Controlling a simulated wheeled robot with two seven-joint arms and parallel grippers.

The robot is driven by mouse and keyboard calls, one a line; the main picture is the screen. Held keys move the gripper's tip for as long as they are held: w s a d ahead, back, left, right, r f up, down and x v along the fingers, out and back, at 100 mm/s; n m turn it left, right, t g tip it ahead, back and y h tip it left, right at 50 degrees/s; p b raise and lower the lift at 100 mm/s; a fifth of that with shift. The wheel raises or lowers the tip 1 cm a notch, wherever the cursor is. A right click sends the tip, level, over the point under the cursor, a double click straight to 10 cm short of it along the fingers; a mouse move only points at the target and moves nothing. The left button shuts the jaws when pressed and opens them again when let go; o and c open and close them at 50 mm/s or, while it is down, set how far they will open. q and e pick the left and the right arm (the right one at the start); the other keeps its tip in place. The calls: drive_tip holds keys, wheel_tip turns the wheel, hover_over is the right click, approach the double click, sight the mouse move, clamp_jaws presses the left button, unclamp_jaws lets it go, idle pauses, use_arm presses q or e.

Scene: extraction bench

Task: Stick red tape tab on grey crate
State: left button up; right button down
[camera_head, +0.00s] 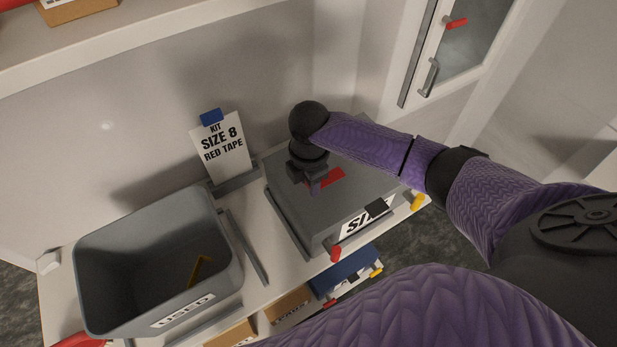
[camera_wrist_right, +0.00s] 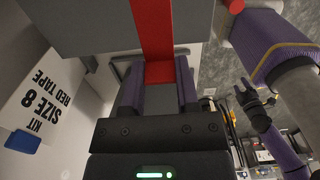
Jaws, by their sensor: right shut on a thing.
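The grey crate (camera_head: 292,215) is a closed, flat-topped box on the bench, with a partly hidden white label on its front. My right gripper (camera_head: 316,186) is over its top, pointing down. It is shut on the red tape tab (camera_head: 332,178), a flat red strip. In the right wrist view the tab (camera_wrist_right: 158,73) sits between the two purple fingers, and red continues across a grey face beyond them. I cannot tell whether the tab is pressed flat onto the crate. My left gripper does not show in the head view.
A grey open bin (camera_head: 232,240) marked USED stands left, with a yellowish piece inside. A card (camera_head: 222,150) reads "KIT SIZE 8 RED TAPE". Red (camera_head: 335,253) and yellow (camera_head: 418,202) pieces are at the crate's front. A blue box (camera_head: 345,274) is below. A shelf (camera_head: 130,40) overhangs behind.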

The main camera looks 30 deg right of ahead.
sight(310, 205)
drive_tip(key=shift+w+f, duration=0.1)
drive_tip(key=shift+f, duration=0.15)
drive_tip(key=shift+f+b, duration=1.7)
drive_tip(key=shift+f, duration=1.15)
drive_tip(key=shift+f+b, duration=0.35)
drive_tip(key=shift+f, duration=0.1)
drive_tip(key=shift+f, duration=0.1)
